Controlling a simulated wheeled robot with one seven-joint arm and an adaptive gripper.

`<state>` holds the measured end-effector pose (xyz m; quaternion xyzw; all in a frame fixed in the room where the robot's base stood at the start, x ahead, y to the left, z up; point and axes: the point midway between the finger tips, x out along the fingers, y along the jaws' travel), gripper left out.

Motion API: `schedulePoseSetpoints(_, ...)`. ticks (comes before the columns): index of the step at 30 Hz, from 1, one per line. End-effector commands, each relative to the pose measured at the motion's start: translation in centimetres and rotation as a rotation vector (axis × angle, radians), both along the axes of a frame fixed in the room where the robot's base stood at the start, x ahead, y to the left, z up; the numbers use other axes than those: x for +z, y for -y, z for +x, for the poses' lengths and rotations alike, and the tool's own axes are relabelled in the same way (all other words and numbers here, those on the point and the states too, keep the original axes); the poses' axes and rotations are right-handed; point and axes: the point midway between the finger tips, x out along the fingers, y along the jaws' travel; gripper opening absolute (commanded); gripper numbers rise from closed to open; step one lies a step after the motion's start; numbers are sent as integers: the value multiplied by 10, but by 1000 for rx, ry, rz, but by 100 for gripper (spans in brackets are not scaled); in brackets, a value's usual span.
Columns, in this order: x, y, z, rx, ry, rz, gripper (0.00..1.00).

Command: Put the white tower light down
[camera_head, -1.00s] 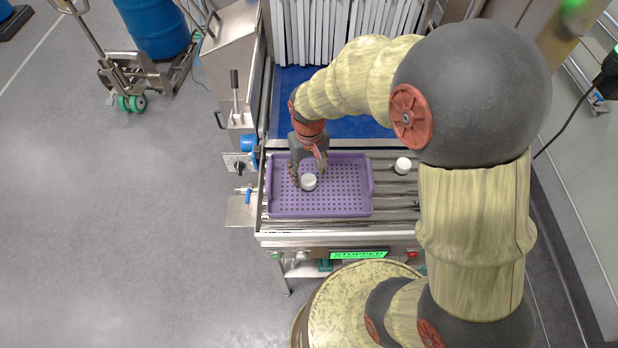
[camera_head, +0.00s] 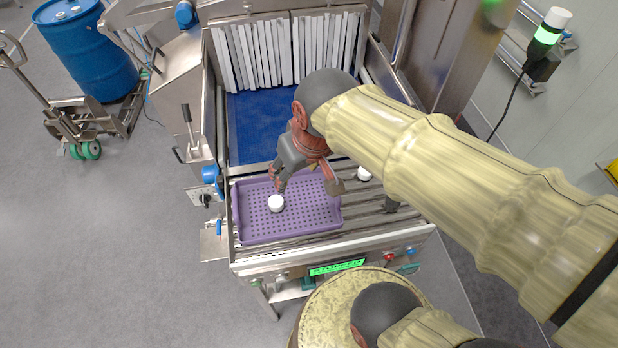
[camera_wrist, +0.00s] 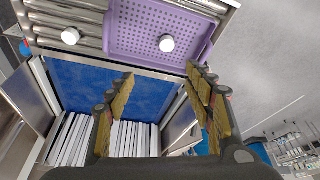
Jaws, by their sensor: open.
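A short white round piece (camera_head: 276,203), which I take for the white tower light, stands in the purple tray (camera_head: 325,226), left of its middle. The wrist view also shows this piece (camera_wrist: 167,43) in the tray (camera_wrist: 150,8). A second white piece (camera_head: 364,174) is on the bare rollers right of the tray; it also shows in the wrist view (camera_wrist: 70,36). My gripper (camera_head: 306,186) is open and empty above the tray's far side, apart from both pieces. In the wrist view my gripper (camera_wrist: 160,76) has its fingers spread wide with nothing between them.
Behind the rollers are a blue belt (camera_head: 262,128) and a tunnel curtain of white strips (camera_head: 285,50). A lever (camera_head: 190,125) and control housing flank the left side. A lit green lamp post with a white top (camera_head: 547,35) stands at the far right.

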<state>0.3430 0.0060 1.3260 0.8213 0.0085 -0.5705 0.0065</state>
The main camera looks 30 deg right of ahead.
Motion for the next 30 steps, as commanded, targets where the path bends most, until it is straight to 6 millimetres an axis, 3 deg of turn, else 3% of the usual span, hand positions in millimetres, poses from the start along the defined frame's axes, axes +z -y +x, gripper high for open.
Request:
schedulePoseSetpoints(3,16,4,-29,-13,82,2,53)
schedulePoseSetpoints(7,22,6,-45,-20,126,3,53)
schedulePoseSetpoints(20,21,6,-49,-21,137,2,53)
schedulePoseSetpoints(26,-3,6,-49,-21,136,2,53)
schedulePoseSetpoints(30,-36,6,-49,-21,136,2,53)
